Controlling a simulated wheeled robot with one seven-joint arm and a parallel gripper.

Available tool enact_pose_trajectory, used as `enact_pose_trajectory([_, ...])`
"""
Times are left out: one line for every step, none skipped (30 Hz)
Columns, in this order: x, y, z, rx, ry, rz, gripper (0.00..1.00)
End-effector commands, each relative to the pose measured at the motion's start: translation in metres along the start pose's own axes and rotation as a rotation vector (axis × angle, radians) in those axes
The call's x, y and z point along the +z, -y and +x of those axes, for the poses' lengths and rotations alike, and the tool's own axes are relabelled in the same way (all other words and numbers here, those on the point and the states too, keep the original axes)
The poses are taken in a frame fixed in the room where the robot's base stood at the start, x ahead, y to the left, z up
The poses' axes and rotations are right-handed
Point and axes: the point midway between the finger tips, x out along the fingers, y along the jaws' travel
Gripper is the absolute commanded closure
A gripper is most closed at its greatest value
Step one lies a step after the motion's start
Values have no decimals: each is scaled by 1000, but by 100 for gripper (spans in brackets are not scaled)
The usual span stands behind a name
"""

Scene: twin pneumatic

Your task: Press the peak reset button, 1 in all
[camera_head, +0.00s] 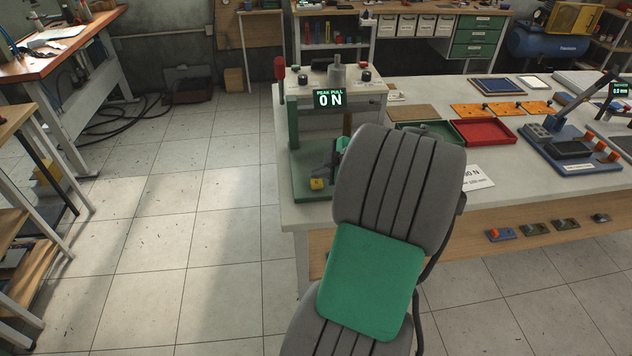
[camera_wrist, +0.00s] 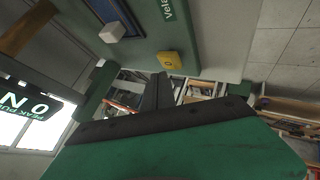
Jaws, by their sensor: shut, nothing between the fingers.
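The pull tester (camera_head: 296,135) is a green stand at the near left end of the bench. Its display (camera_head: 330,98) reads PEAK PULL 0 N and also shows at the left of the wrist view (camera_wrist: 28,103). A yellow button (camera_head: 317,183) with a small dark mark sits on the green base, and it also shows in the wrist view (camera_wrist: 168,61). My gripper (camera_wrist: 157,76) is shut and empty, its dark fingertips close to the yellow button in the picture. I cannot tell whether they touch. In the head view my arm hides most of the gripper.
A small white block (camera_wrist: 113,30) is near the yellow button in the wrist view. Right of the tester are a green tray (camera_head: 430,130), a red tray (camera_head: 486,132) and a blue-based device (camera_head: 580,157). Open tiled floor lies left of the bench.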

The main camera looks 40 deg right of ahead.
Motion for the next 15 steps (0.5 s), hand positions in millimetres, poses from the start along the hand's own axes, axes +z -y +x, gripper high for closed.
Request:
enact_pose_trajectory([0,0,0,0,0,0,100])
enact_pose_trajectory([0,0,0,0,0,0,100])
enact_pose_trajectory([0,0,0,0,0,0,100])
enact_pose_trajectory([0,0,0,0,0,0,100])
enact_pose_trajectory([0,0,0,1,0,0,100])
enact_pose_trajectory([-1,-1,-1,1,0,0,100])
enact_pose_trajectory([-2,-2,-2,1,0,-1,100])
enact_pose_trajectory([-3,-3,-4,1,0,-1,100])
enact_pose_trajectory([-4,-5,-6,2,0,-1,100])
enact_pose_trajectory([-6,-7,-8,2,0,-1,100])
enact_pose_trajectory([-8,-9,-11,3,0,-1,100])
enact_pose_trajectory([-10,-11,-14,3,0,-2,100])
enact_pose_trajectory([-11,-12,-16,3,1,-2,100])
enact_pose_trajectory([-13,-14,-18,3,1,-2,100])
enact_pose_trajectory([-15,-16,-21,2,1,-2,100])
